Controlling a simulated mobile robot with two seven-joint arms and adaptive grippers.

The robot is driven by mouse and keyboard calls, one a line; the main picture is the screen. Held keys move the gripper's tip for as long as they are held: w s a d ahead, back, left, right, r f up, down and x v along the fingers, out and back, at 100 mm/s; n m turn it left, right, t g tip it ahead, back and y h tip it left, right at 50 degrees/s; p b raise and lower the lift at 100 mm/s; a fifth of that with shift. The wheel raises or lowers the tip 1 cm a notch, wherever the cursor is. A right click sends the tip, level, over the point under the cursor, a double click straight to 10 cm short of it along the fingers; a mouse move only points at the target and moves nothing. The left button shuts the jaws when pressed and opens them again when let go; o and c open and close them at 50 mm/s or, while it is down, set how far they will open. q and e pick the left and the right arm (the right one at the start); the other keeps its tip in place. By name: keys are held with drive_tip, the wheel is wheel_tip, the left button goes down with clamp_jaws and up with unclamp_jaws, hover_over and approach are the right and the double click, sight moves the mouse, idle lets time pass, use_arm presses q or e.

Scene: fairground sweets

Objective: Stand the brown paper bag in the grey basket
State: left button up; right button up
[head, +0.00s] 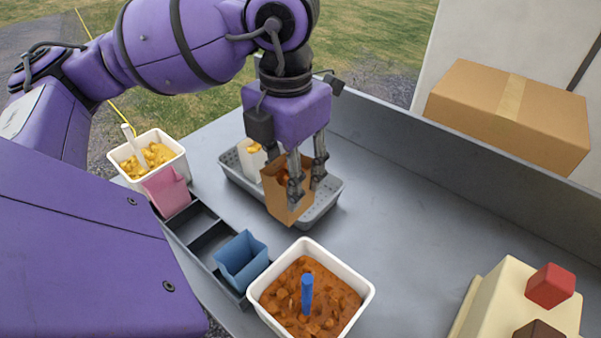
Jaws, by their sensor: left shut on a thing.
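The brown paper bag (279,198) is upright, with some orange-brown filling showing at its open top. My left gripper (307,186) points down and is shut on the bag's right side. The grey basket (325,203) lies behind and under the bag on the counter. The bag overlaps the basket's front edge in the picture, so I cannot tell whether its base is inside or above it. A white bag (248,158) with yellow filling stands in the basket's left part. My right gripper is not in view.
A dark divided rack (208,238) holds a pink bag (166,192) and a blue bag (241,258). A white tub of brown sweets (364,292) stands in front, a yellow-filled tub (118,154) at left. A cream block (492,292) is at right. The middle right counter is clear.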

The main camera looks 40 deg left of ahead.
use_arm(q)
drive_tip(key=shift+w+a+f+p, duration=0.1)
drive_tip(key=shift+w+a+f, duration=0.95)
drive_tip(key=shift+w+f, duration=0.95)
drive_tip(key=shift+w+a+f+p, duration=0.1)
drive_tip(key=shift+w+a+f, duration=0.9)
drive_tip(key=shift+w+f, duration=0.95)
drive_tip(key=shift+w+a+f+p, duration=0.1)
drive_tip(key=shift+w+a+f, duration=0.95)
drive_tip(key=shift+w+f, duration=0.95)
drive_tip(key=shift+s+f, duration=0.4)
drive_tip(key=o, duration=0.5)
drive_tip(key=shift+f, duration=0.1)
drive_tip(key=o, duration=0.4)
wheel_tip(320, 180, up, 12)
drive_tip(key=shift+r, duration=0.25)
